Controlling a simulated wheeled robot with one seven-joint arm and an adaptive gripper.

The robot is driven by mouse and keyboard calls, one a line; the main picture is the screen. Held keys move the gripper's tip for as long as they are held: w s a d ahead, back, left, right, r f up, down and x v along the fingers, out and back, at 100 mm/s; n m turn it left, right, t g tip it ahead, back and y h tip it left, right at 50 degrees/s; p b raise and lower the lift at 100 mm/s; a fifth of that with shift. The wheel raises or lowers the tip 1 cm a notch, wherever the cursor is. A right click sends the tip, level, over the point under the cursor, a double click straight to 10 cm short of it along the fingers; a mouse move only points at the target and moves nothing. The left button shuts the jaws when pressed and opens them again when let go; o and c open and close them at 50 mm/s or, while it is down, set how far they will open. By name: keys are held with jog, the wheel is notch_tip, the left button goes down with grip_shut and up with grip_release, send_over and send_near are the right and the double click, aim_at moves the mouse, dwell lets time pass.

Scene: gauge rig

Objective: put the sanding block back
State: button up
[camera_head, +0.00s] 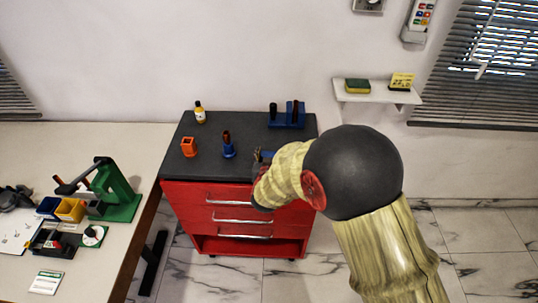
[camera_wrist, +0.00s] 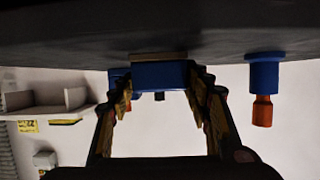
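The sanding block (camera_wrist: 160,75) is a blue block with a tan underside, between my fingertips in the wrist view, which shows the scene upside down. My gripper (camera_wrist: 160,88) has a finger against each side of it. In the head view my gripper (camera_head: 262,155) is low over the right part of the cabinet's dark top (camera_head: 205,130); only a bit of blue shows there. The block is at or just above the top; I cannot tell if it touches. My arm hides part of the cabinet's right side.
On the cabinet top stand a bottle (camera_head: 200,113), an orange cup (camera_head: 188,147), a blue holder with a handled tool (camera_head: 228,148) and a blue rack (camera_head: 287,122) at the back. A wall shelf (camera_head: 375,96) holds a green-yellow sponge (camera_head: 357,86). A cluttered workbench (camera_head: 110,260) is left.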

jog(key=o, duration=0.3)
jog(key=shift+r, duration=0.2)
jog(key=shift+s+r, duration=0.15)
jog(key=shift+s, duration=0.15)
jog(key=p+v, duration=0.4)
jog(key=v, duration=0.7)
jog(key=s+d+r+g+y, duration=0.2)
jog(key=s+r, duration=0.1)
jog(key=r, duration=0.4)
jog(key=s+d+r+g+y, duration=0.1)
jog(key=s+d+r, duration=0.1)
jog(key=r, duration=0.4)
jog(key=s+d+r+g+h, duration=0.1)
jog(key=s+d+r+g, duration=0.1)
jog(key=s+d, duration=0.6)
jog(key=s+d+r+g+h, duration=0.1)
jog(key=s+d+r+g, duration=0.2)
jog(key=s+d, duration=0.5)
jog(key=s, duration=0.6)
jog(key=shift+s+r+h, duration=0.2)
jog(key=shift+r+h, duration=0.05)
jog(key=shift+h, duration=0.05)
